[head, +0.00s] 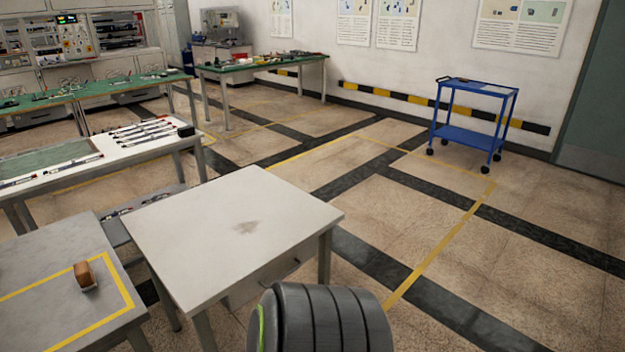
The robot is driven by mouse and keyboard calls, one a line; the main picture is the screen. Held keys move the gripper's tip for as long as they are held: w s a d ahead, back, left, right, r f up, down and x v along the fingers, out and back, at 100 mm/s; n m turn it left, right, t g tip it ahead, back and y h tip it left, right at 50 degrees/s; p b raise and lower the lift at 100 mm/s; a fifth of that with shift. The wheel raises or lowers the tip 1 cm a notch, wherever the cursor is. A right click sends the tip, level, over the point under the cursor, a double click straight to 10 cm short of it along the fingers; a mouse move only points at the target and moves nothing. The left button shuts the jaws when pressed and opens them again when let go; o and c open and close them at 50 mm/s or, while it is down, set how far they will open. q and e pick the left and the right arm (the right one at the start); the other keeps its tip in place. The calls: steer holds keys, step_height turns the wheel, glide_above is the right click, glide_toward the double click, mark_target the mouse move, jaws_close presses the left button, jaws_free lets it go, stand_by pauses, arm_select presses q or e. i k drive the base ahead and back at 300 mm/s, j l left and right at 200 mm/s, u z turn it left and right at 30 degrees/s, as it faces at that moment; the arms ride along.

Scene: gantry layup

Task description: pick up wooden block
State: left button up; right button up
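A small brown wooden block (85,274) sits on the grey table (50,255) at the lower left of the head view. It lies inside a yellow taped outline, near the outline's right side. A dark ribbed part of my own body shows at the bottom middle. Neither of my grippers is in view.
A bare light table (232,230) stands right of the block's table. Behind are a white bench (110,155) with tools and green-topped benches (262,63). A blue cart (472,118) stands by the back wall. The floor at the right is clear.

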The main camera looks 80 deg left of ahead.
mark_target(86, 279)
steer(key=j+u, duration=0.1)
steer(key=u, duration=4.1)
